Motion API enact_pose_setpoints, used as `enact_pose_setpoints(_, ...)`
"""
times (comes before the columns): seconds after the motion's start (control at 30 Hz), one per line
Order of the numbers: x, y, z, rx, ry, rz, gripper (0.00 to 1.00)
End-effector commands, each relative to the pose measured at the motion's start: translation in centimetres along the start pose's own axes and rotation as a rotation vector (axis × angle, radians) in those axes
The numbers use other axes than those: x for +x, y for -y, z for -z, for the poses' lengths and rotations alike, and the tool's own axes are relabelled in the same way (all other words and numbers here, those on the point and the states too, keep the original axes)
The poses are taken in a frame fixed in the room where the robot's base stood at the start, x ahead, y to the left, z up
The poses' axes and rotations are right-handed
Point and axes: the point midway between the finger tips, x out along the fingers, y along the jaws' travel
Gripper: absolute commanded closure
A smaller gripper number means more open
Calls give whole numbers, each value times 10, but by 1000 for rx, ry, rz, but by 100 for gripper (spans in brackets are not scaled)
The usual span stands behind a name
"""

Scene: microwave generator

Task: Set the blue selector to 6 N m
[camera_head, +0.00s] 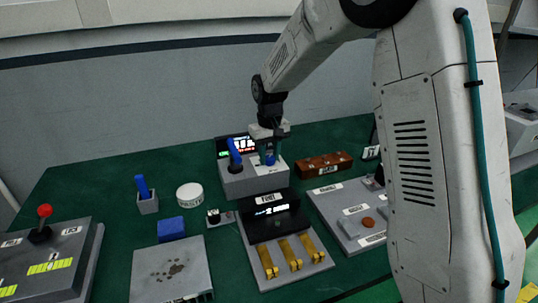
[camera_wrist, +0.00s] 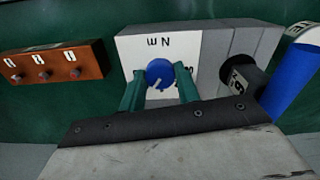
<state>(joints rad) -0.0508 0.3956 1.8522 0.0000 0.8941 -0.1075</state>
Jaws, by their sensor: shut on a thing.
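The blue selector (camera_head: 270,159) is a round knob on the grey box (camera_head: 262,183) at the middle of the table. In the wrist view the blue selector (camera_wrist: 159,70) sits between the two green fingers of my gripper (camera_wrist: 159,80), which is shut on it. A small white mark shows on the knob's lower part there. An upside-down "N m" label is on the box face, and other markings beside the knob are partly hidden by the right finger. I cannot read the setting. In the head view my gripper (camera_head: 269,143) is directly above the selector.
A blue lever (camera_head: 235,152) stands left of the selector on the same box, close to my gripper. A brown block (camera_head: 323,163) with small knobs is to the right. A black display panel (camera_head: 272,218) with yellow levers is in front. A white round tub (camera_head: 190,195) stands left.

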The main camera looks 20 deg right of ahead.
Motion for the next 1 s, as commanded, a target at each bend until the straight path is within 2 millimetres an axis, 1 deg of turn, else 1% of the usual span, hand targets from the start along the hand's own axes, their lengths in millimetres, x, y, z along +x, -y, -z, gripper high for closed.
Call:
enact_pose_setpoints(0.3,-1,0,0,86,-1,0,91)
enact_pose_setpoints(0.73,-1,0,0,94,-1,0,91)
enact_pose_setpoints(0.77,-1,0,0,94,-1,0,60)
enact_pose_setpoints(0.8,-1,0,0,93,-1,0,48)
enact_pose_setpoints(0.83,-1,0,0,93,-1,0,46)
enact_pose_setpoints(1.0,0,0,0,93,-1,0,46)
